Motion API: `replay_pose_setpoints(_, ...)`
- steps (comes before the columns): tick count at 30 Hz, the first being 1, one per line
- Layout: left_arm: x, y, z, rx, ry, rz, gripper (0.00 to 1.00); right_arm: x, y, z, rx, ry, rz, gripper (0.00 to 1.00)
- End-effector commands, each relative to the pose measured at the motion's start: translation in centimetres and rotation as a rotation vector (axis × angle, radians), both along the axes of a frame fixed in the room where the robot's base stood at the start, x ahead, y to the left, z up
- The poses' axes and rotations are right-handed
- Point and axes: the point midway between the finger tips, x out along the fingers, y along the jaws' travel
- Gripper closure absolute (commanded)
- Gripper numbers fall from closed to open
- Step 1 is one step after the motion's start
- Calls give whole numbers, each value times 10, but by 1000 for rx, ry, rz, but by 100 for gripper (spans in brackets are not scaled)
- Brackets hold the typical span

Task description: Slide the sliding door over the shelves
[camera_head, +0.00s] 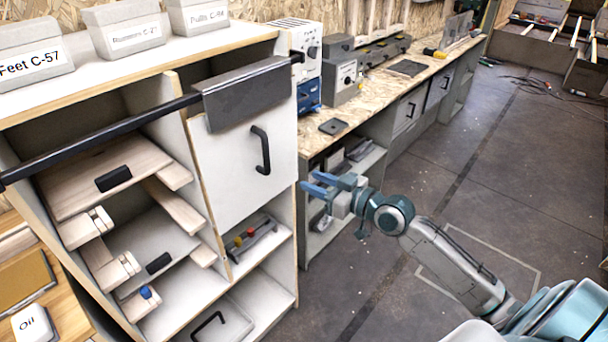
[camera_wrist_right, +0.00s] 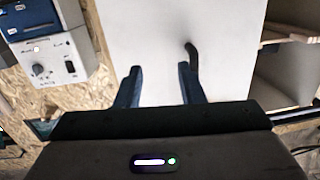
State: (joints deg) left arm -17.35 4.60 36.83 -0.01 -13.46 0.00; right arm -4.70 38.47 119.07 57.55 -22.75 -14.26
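The sliding door (camera_head: 225,180) is a white panel with a grey top cover, hung from a black rail (camera_head: 100,137). It covers the right part of the cabinet, and the shelves (camera_head: 105,180) to its left are uncovered. The black door handle (camera_head: 262,150) is near the door's right side. My right gripper (camera_head: 315,184) is open and empty, to the right of the handle and apart from it. In the right wrist view, its two blue fingers (camera_wrist_right: 160,86) point at the white door, with the handle (camera_wrist_right: 191,56) beyond the right-hand fingertip. My left gripper is not in view.
Labelled bins (camera_head: 122,27) stand on the cabinet top. A workbench (camera_head: 400,80) with grey and blue devices runs along the wall behind my right gripper. A wooden surface with an oil container (camera_head: 36,326) is at lower left.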

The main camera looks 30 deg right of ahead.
Motion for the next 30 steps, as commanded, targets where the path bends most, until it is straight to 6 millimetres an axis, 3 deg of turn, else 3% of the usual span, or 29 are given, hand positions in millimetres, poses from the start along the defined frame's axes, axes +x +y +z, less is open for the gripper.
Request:
replay_pose_setpoints(3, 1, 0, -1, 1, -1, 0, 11, -13, 20, 32, 0, -47, 65, 65)
replay_pose_setpoints(8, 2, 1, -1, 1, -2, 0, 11, -23, 32, 52, 3, -73, 107, 65)
replay_pose_setpoints(22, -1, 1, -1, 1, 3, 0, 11, -22, 34, 54, 7, -77, 110, 65)
replay_pose_setpoints(30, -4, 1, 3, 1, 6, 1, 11, -3, 46, 56, 12, -79, 107, 65)
